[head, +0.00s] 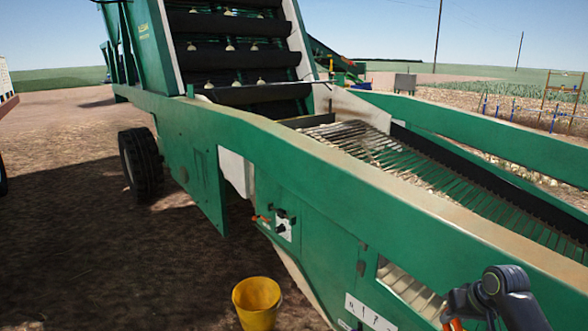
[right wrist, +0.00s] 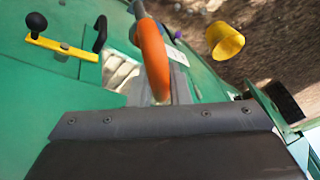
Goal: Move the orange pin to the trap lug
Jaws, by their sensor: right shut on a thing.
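The orange pin (right wrist: 153,60) shows in the right wrist view as a thick orange loop with a grey metal part at its top. My right gripper (right wrist: 165,98) is shut on the orange pin, holding it in front of the green machine side. In the head view my right gripper (head: 457,312) is at the lower right, beside the machine's lower opening; a small orange bit (head: 450,325) shows there. I cannot make out the trap lug for certain in either view. My left gripper is not in view.
The green machine's side wall (head: 330,195) runs along my right. A yellow bucket (head: 257,305) stands on the soil. A control box (head: 283,225) sits on the wall. The right wrist view shows a yellow bar (right wrist: 62,47) with a black knob (right wrist: 36,22) and a black handle (right wrist: 100,33).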

